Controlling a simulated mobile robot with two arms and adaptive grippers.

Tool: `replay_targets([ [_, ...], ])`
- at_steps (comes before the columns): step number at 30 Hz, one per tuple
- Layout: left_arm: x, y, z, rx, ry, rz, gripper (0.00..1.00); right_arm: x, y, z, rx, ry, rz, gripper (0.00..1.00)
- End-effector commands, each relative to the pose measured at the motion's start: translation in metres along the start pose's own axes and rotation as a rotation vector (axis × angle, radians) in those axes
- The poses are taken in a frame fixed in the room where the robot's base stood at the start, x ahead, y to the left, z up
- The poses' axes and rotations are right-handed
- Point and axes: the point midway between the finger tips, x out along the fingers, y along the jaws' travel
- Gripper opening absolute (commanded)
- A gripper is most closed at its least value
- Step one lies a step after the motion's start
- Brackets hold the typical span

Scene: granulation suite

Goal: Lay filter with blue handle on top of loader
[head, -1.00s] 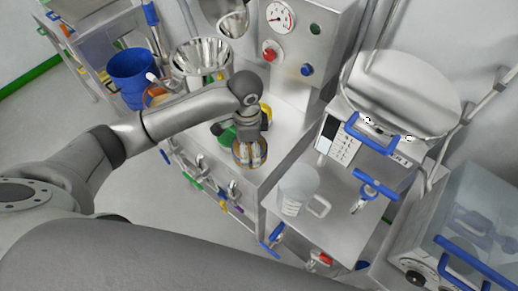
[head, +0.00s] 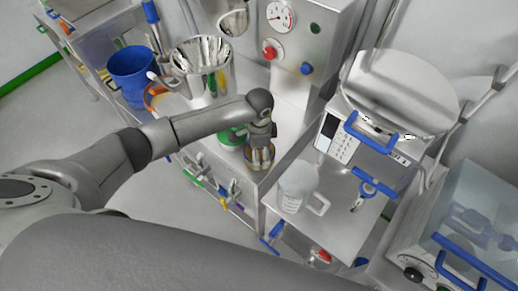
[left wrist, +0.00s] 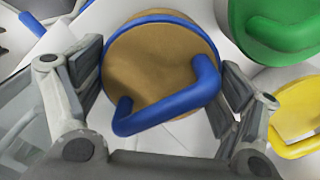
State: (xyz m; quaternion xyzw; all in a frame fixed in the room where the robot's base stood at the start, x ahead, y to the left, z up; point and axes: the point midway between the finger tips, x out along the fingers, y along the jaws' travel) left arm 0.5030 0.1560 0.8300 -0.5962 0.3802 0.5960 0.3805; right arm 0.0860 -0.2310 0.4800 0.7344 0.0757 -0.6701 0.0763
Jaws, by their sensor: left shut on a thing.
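The filter with blue handle is a round tan disc (left wrist: 150,60) with a blue rim and a curved blue handle (left wrist: 170,108) in the left wrist view. My left gripper (left wrist: 163,78) is shut on it, with a finger at each side of the rim. In the head view my left gripper (head: 261,148) points down over the front right edge of the steel worktop, and the filter (head: 260,163) shows at its fingertips, partly hidden. I cannot tell for certain which steel machine is the loader. My right gripper is not in view.
A green-handled filter (left wrist: 280,30) and a yellow-handled one (left wrist: 300,105) lie close by. A steel funnel vessel (head: 200,75) and blue bucket (head: 133,70) stand left. A gauge machine (head: 310,40) is behind. A jug (head: 297,187) and blue-handled steel drum (head: 400,90) stand right.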

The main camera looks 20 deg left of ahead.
Motion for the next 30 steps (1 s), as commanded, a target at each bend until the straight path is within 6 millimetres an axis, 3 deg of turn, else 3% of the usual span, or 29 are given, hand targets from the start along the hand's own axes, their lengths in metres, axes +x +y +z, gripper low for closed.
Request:
replay_targets([
  [4,0.003,0.000,0.000,-0.001,0.000,0.001,0.60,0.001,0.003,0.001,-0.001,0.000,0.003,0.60],
  [5,0.004,0.000,0.001,-0.001,-0.001,0.001,0.89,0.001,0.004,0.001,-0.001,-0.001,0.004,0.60],
  [8,0.003,0.000,0.001,-0.001,-0.001,0.001,1.00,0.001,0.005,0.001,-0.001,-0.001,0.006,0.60],
  [22,-0.005,0.000,0.000,0.000,0.001,0.000,1.00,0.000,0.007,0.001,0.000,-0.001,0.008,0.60],
  [30,-0.057,-0.001,-0.001,0.000,0.003,-0.002,1.00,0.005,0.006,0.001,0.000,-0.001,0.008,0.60],
])
